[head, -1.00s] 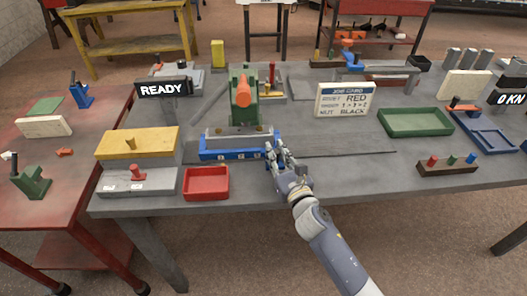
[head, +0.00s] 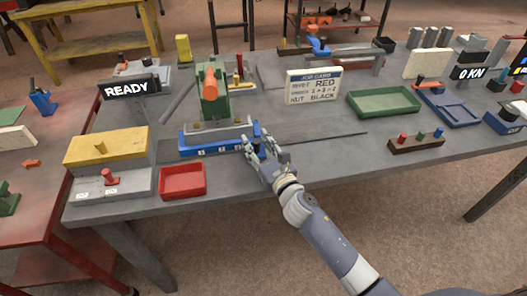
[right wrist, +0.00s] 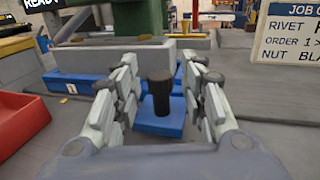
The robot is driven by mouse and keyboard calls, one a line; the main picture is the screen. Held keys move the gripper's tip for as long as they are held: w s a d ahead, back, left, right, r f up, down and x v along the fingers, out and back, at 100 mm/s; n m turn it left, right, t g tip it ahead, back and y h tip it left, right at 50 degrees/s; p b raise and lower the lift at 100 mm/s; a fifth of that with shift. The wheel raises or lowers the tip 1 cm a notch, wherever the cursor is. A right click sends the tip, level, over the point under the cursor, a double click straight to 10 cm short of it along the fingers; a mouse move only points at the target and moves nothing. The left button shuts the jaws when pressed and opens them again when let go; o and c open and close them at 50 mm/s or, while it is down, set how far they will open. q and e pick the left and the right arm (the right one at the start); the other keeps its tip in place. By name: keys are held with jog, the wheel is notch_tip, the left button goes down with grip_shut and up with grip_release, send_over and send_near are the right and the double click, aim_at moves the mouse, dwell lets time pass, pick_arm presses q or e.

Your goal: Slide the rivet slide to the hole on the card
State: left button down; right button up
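The job card (head: 314,87) stands upright on the bench right of the green press (head: 213,98); it reads RIVET RED and NUT BLACK, with an order line starting at 1. The blue slide base (head: 205,152), with small marks on its front face, lies below the press under a grey block. My right gripper (head: 257,137) is at its right end. In the right wrist view a black knob (right wrist: 159,95) stands upright on a blue block (right wrist: 162,122), between my open fingers (right wrist: 158,66), with gaps visible on both sides. My left gripper is out of view.
A red tray (head: 182,181) sits left of my right gripper. A green tray (head: 384,102) and a rack of coloured pegs (head: 417,143) lie to the right. A READY sign (head: 127,89) stands at left. The bench between gripper and peg rack is mostly clear.

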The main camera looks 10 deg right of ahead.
jog(key=v, duration=1.1)
jog(key=shift+s+d, duration=0.15)
jog(key=shift+s, duration=0.2)
